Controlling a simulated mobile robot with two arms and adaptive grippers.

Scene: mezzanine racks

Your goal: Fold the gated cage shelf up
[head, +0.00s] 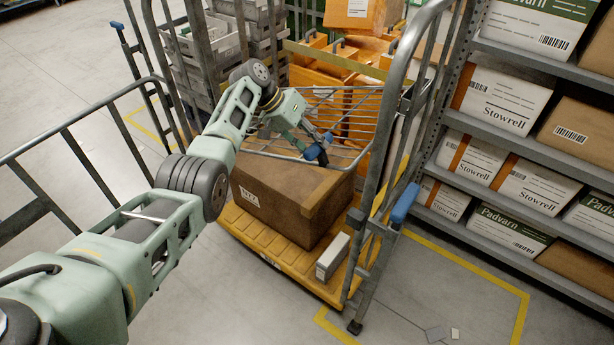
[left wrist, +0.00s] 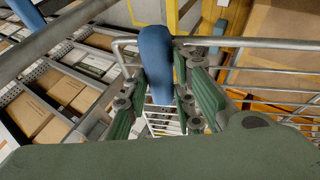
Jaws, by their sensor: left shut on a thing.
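The wire cage shelf (head: 345,106) spans the inside of the roll cage (head: 388,100), above a brown carton. Its exact tilt is hard to tell. My left gripper (head: 316,152) reaches in through the open front and is at the shelf's front edge. In the left wrist view its green fingers (left wrist: 158,95) are closed around a blue grip (left wrist: 156,55) on the shelf's grey front rail (left wrist: 245,42). The fingers hide part of the grip. My right gripper is not in view.
The brown carton (head: 290,190) and a small white box (head: 333,256) stand on the cage's yellow base (head: 262,241). A barred gate (head: 85,165) stands open at left; a blue latch handle (head: 404,203) is at right. Carton racks (head: 525,150) line the right. Grey crates (head: 205,60) stand behind.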

